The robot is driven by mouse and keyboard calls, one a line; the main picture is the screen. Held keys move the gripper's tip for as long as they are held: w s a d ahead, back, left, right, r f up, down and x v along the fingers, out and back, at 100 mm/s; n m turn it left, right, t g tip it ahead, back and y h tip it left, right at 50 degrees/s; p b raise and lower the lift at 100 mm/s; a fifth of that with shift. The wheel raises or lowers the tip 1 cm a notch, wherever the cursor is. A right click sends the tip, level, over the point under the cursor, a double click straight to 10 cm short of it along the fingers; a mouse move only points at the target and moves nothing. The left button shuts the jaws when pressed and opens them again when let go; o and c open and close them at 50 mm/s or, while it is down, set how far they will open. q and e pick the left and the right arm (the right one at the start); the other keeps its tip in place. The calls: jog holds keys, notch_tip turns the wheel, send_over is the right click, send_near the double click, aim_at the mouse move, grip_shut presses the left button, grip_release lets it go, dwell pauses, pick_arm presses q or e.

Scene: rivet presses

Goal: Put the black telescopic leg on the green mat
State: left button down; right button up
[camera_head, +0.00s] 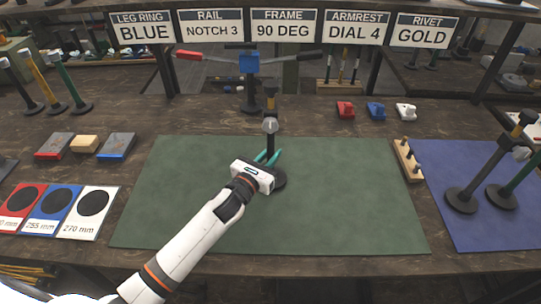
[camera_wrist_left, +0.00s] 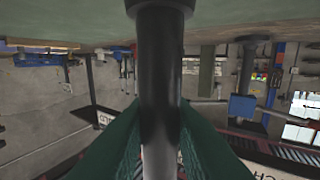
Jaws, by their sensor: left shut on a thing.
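The black telescopic leg (camera_head: 271,143) stands upright over the middle of the green mat (camera_head: 345,195), with a grey knob and a gold-banded top. Its round black base (camera_head: 280,181) shows beside my gripper, on or just above the mat; I cannot tell which. My left gripper (camera_head: 267,158) reaches in from the front left and its green fingers are shut on the leg's shaft. In the left wrist view the dark shaft (camera_wrist_left: 160,85) runs between the two green fingers (camera_wrist_left: 160,140). My right gripper is not in view.
A blue mat (camera_head: 475,230) at right holds two more legs. A wooden peg block (camera_head: 407,160) stands at the green mat's right edge. Behind stands a blue-headed fixture (camera_head: 249,63). Number cards (camera_head: 92,212) lie at left. Most of the green mat is bare.

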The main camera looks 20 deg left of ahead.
pick_arm(q)
jog(key=shift+r, duration=0.1)
jog(key=c, duration=1.3)
grip_release()
jog(key=b+v, duration=0.1)
jog(key=v, duration=0.9)
jog(key=shift+s+a, duration=0.1)
jog(key=shift+s, duration=0.2)
jog(key=shift+s+a, duration=0.15)
jog(key=shift+s, duration=0.55)
jog(key=shift+r, duration=0.1)
